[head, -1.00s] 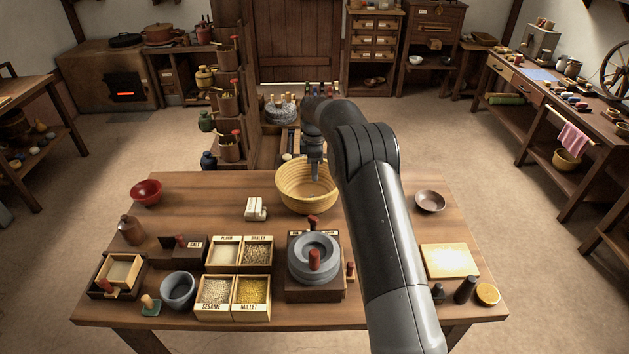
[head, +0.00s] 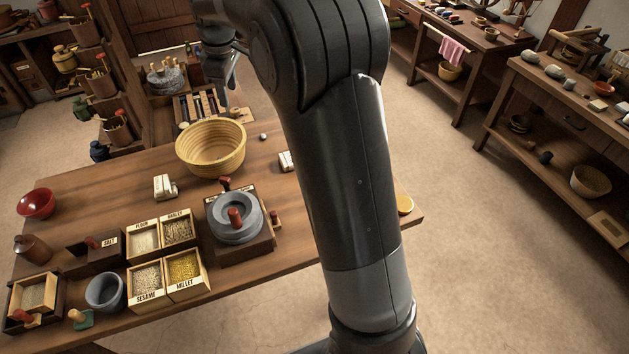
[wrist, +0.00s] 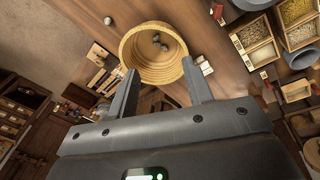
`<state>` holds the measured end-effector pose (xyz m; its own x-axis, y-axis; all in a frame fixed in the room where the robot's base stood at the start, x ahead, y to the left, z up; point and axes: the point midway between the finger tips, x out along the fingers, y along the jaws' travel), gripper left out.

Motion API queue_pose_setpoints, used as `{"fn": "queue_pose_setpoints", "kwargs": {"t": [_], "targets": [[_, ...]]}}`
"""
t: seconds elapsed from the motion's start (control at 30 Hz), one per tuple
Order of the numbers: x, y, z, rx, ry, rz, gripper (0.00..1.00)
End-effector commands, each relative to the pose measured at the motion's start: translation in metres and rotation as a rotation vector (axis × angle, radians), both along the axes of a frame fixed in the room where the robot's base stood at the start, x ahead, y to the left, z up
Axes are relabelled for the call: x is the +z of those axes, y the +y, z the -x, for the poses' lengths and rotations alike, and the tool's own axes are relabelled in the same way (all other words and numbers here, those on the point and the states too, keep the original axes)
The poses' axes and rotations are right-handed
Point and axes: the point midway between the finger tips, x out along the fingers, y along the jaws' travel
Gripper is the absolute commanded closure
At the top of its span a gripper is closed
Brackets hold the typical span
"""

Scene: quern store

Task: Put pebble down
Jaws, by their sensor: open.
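My gripper (head: 228,98) is open, with nothing between its fingers. In the wrist view its two fingers (wrist: 159,84) stand wide apart near the rim of the yellow woven basket (wrist: 133,52). In the head view the gripper is raised beyond the back rim of the basket (head: 208,166), which stands upright at the back of the table. Two small grey pebbles (wrist: 159,42) lie inside the basket in the wrist view. Another small pale grey pebble-like thing (head: 263,137) sits on the table to the right of the basket.
A stone quern (head: 237,222), grain boxes (head: 167,268), a grey mortar (head: 105,291) and a red bowl (head: 37,204) stand on the table (head: 110,183). My arm hides much of the table's right side.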

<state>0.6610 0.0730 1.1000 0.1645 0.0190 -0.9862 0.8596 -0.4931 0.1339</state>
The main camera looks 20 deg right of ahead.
Motion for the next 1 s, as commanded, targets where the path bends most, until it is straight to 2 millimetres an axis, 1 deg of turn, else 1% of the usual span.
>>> {"fn": "queue_pose_setpoints", "kwargs": {"t": [0.03, 0.17, 0.2, 0.27, 0.3, 0.47, 0.5, 0.57, 0.6, 0.73, 0.8, 0.9, 1.0], "targets": [[0.015, -0.006, 0.018, -0.044, -0.017, -0.009, 0.53], [0.040, -0.018, 0.061, -0.168, -0.054, -0.035, 0.53], [0.046, -0.022, 0.075, -0.206, -0.063, -0.044, 0.53], [0.054, -0.028, 0.095, -0.264, -0.082, -0.058, 0.53], [0.059, -0.031, 0.110, -0.301, -0.092, -0.067, 0.53], [0.071, -0.044, 0.167, -0.450, -0.136, -0.110, 0.53], [0.072, -0.047, 0.182, -0.488, -0.146, -0.121, 0.53], [0.073, -0.051, 0.204, -0.544, -0.163, -0.140, 0.53], [0.072, -0.053, 0.218, -0.580, -0.173, -0.152, 0.53], [0.067, -0.061, 0.264, -0.699, -0.206, -0.195, 0.53], [0.061, -0.064, 0.288, -0.764, -0.224, -0.220, 0.53], [0.050, -0.068, 0.319, -0.847, -0.248, -0.255, 0.53], [0.038, -0.071, 0.343, -0.919, -0.265, -0.285, 0.53]]}}
